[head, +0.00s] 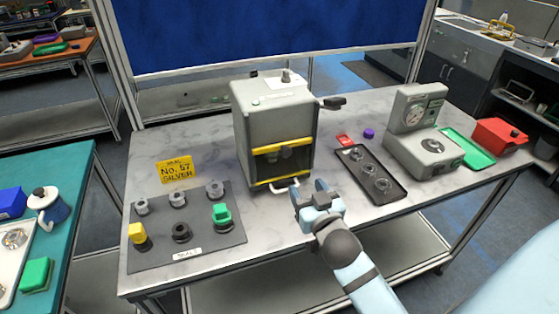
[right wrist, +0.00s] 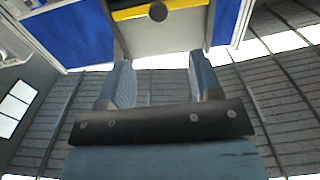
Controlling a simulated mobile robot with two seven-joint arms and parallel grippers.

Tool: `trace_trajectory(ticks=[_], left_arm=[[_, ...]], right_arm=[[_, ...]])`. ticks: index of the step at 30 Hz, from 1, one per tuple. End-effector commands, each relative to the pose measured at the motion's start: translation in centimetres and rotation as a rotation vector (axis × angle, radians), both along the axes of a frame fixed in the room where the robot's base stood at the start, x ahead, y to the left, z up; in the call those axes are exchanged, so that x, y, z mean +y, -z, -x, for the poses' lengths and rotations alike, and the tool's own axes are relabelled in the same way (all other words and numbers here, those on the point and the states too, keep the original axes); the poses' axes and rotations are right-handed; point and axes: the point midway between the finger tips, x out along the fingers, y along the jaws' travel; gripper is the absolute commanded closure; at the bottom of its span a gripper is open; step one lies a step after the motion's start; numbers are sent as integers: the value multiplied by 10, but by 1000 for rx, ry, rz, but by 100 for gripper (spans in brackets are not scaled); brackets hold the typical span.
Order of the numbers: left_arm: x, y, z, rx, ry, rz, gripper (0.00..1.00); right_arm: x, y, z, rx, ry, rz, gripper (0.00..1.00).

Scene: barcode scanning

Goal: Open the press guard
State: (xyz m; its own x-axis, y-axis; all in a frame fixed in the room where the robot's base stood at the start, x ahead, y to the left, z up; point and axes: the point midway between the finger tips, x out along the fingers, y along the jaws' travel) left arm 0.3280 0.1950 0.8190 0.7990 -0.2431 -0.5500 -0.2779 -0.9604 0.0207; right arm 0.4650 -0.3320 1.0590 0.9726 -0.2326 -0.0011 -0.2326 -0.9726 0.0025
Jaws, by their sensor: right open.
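The grey press (head: 275,115) stands upright in the middle of the table. Its guard (head: 284,164) is a yellow-framed dark panel that appears lowered over the lower front opening. A pale bar handle (head: 285,187) sticks out at the guard's bottom edge. My right gripper (head: 308,188) is open and empty, just right of the handle and close to it; contact cannot be told. In the right wrist view, its two fingers (right wrist: 162,78) are spread apart, and a yellow bar (right wrist: 165,9) on the press shows beyond them at the top. My left gripper is out of view.
A grey mat (head: 215,240) with several small parts lies front left, below a yellow sign (head: 176,169). A black tray (head: 385,188) lies right of the press. A grey gauge device (head: 425,145), green tray (head: 468,149) and red bin (head: 499,136) stand further right.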

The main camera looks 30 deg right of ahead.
Motion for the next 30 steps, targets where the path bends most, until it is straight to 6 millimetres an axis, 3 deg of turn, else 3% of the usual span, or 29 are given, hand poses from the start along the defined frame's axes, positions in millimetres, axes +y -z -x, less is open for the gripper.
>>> trace_trajectory(ticks=[5, 21, 30], left_arm=[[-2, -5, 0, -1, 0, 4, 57], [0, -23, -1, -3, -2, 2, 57], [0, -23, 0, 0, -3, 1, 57]], right_arm=[[-4, -3, -15, -5, 1, 0, 42], [-28, -2, -117, -2, 0, 1, 42], [-32, -1, -134, -1, 0, 0, 42]])
